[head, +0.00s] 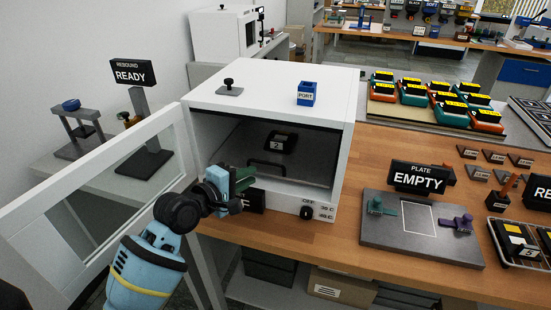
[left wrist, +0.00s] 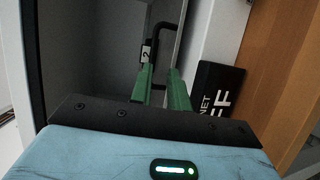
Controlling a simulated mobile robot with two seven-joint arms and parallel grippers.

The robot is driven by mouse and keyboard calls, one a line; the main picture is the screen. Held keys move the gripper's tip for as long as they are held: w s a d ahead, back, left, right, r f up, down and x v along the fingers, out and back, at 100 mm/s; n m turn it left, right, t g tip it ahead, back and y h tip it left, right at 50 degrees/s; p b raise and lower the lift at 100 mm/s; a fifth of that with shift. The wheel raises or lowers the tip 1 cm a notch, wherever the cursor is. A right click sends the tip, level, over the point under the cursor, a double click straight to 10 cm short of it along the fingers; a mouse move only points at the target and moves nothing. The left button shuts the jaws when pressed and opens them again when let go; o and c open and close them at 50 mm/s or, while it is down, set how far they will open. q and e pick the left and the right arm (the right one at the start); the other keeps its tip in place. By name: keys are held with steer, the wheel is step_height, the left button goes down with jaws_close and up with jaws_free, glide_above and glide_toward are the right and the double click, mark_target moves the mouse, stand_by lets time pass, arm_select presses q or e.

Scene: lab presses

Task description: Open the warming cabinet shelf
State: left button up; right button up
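The white warming cabinet (head: 335,115) stands on the wooden bench with its glass-paned door (head: 95,200) swung open to the left. Inside is a dark shelf (head: 310,188) with a black bar handle (head: 268,171) at its front; a black block marked 2 (head: 281,142) sits further in. My left gripper (head: 243,183) is at the cabinet's open front, left of the handle. In the left wrist view its green fingers (left wrist: 161,72) stand apart with nothing seen between them, and the handle (left wrist: 161,30) shows beyond the tips. My right gripper is not in view.
A sign reading EMPTY (head: 421,178) stands behind a grey plate (head: 395,250) on the bench. A partly hidden black OFF sign (left wrist: 216,88) and a knob (head: 307,213) are at the cabinet front. The open door borders my left arm.

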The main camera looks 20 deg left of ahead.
mark_target(266, 164)
arm_select(q)
steer(key=x, duration=0.5)
steer(key=r+x, duration=0.1)
steer(key=x, duration=0.2)
steer(key=shift+w+r+b, duration=0.1)
steer(key=shift+b, duration=0.2)
jaws_close()
